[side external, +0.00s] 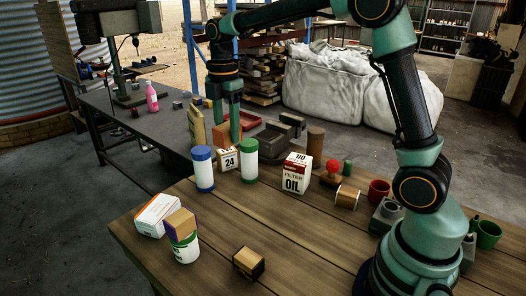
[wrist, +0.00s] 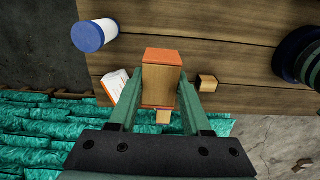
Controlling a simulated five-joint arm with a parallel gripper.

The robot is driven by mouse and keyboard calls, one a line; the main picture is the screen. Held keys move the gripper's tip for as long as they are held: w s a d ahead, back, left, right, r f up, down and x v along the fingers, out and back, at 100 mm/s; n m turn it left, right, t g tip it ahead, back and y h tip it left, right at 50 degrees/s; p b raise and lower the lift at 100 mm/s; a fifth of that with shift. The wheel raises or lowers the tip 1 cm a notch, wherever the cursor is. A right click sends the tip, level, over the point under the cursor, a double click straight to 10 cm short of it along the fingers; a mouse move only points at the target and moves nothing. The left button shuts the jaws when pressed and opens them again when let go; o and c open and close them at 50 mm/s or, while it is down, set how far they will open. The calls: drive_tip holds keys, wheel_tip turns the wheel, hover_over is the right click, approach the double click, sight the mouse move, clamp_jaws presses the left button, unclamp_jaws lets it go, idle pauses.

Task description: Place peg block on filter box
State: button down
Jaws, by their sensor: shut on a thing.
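My gripper (side external: 228,130) hangs, pointing down, left of centre in the side view, behind the blue-lidded and green-lidded containers in the picture. In the wrist view my gripper (wrist: 162,100) is shut on the peg block (wrist: 161,80), wooden with orange ends, between the two green fingers. In the side view the fingers partly hide what they hold. I cannot make out the filter box in the wrist view.
The blue-lidded container (side external: 203,170) and green-lidded container (side external: 249,160) stand left of the filter box. A wooden block lies on a can (side external: 186,251) beside a white-orange box (side external: 157,212). A small block (side external: 248,262) lies near the front.

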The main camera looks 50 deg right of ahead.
drive_tip(key=s+d+r, duration=0.1)
drive_tip(key=d+r, duration=0.1)
drive_tip(key=d, duration=0.4)
drive_tip(key=s+d+r, duration=0.2)
drive_tip(key=d+r, duration=0.1)
drive_tip(key=d, duration=0.2)
wheel_tip(320, 180, up, 3)
hover_over(299, 160)
wheel_tip(299, 160, down, 19)
drive_tip(key=shift+d+f, duration=0.1)
drive_tip(key=shift+f, duration=0.1)
drive_tip(key=shift+f, duration=0.1)
drive_tip(key=shift+c, duration=1.8)
unclamp_jaws()
